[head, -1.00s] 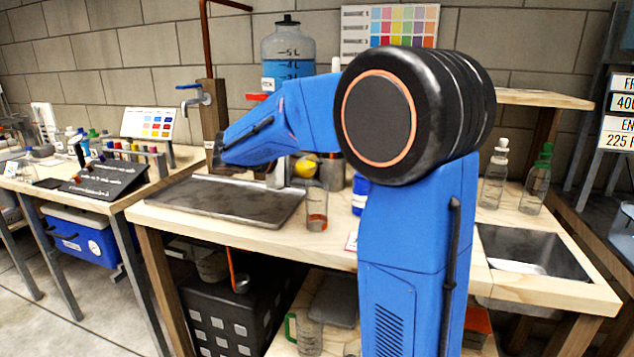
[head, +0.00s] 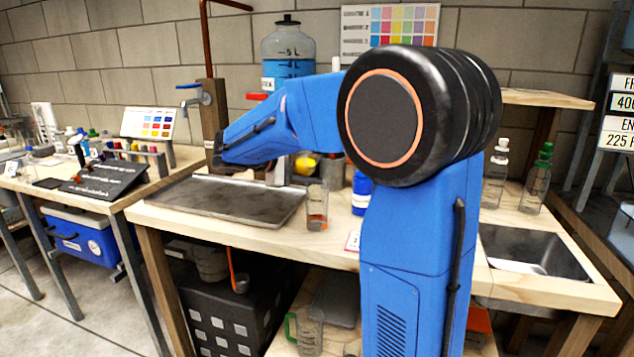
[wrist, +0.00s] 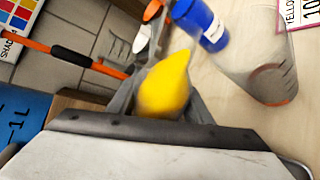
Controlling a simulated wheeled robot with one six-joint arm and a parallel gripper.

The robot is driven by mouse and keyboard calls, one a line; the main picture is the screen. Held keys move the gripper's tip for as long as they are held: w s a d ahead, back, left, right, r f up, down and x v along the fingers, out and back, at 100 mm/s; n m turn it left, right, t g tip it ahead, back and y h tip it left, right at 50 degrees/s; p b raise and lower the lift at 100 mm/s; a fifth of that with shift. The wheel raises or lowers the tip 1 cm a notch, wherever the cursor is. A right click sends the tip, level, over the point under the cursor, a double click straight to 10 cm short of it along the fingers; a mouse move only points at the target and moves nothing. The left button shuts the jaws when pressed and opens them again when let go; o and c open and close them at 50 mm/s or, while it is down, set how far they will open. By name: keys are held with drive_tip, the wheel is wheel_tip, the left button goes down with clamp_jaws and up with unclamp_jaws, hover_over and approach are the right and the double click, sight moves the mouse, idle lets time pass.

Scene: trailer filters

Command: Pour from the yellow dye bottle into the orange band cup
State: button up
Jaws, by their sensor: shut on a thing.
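My gripper (wrist: 163,70) is shut on the yellow dye bottle (wrist: 165,88), whose yellow body shows between the fingers in the wrist view. In the head view a small yellow patch of the bottle (head: 304,166) shows below my blue arm, with the gripper mostly hidden. The orange band cup (head: 317,208) is a clear cup standing upright on the bench, close in front of the yellow patch. It also shows at the right in the wrist view (wrist: 262,62), apart from the bottle. I cannot tell whether any liquid is flowing.
A blue bottle (head: 361,193) stands just right of the cup, partly behind my arm. A metal tray (head: 232,200) lies to the left. A white card (head: 352,241) sits by the bench's front edge. A sink (head: 535,250) is at the right.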

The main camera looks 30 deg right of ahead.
drive_tip(key=shift+w+r+t, duration=0.15)
drive_tip(key=shift+r+t, duration=0.15)
drive_tip(key=shift+r, duration=0.05)
idle(0.6)
drive_tip(key=shift+w+m+t+h, duration=0.2)
drive_tip(key=shift+m+t+h, duration=0.15)
drive_tip(key=shift+m, duration=0.45)
idle(1.0)
drive_tip(key=shift+s+r+m+t+h+p, duration=0.25)
drive_tip(key=shift+r+m+t+p, duration=0.2)
drive_tip(key=shift+r+m, duration=0.3)
idle(2.5)
